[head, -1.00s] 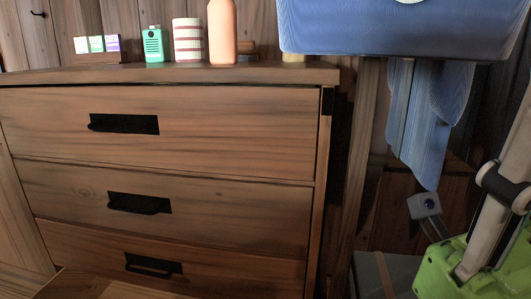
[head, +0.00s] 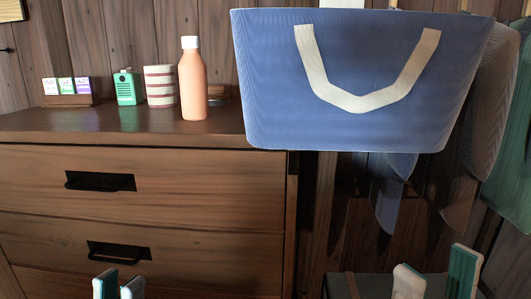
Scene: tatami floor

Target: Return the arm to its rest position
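My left gripper (head: 119,287) is at the bottom edge, in front of the dresser's drawers. Its two white-and-teal fingertips are close together, and I see nothing between them. The frame cuts off the rest, so I cannot tell whether it is shut. My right gripper (head: 436,275) is at the bottom right. Its fingertips stand clearly apart with nothing between them. Both grippers point upward in the picture and appear apart from the furniture. Most of both arms is out of view.
A wooden dresser (head: 200,180) carries an orange bottle (head: 193,85), a striped cup (head: 160,86), a green device (head: 128,88) and small boxes in a rack (head: 67,100). A blue bag (head: 270,90) with pale handles hangs at its right. Cloths (head: 510,165) hang further right.

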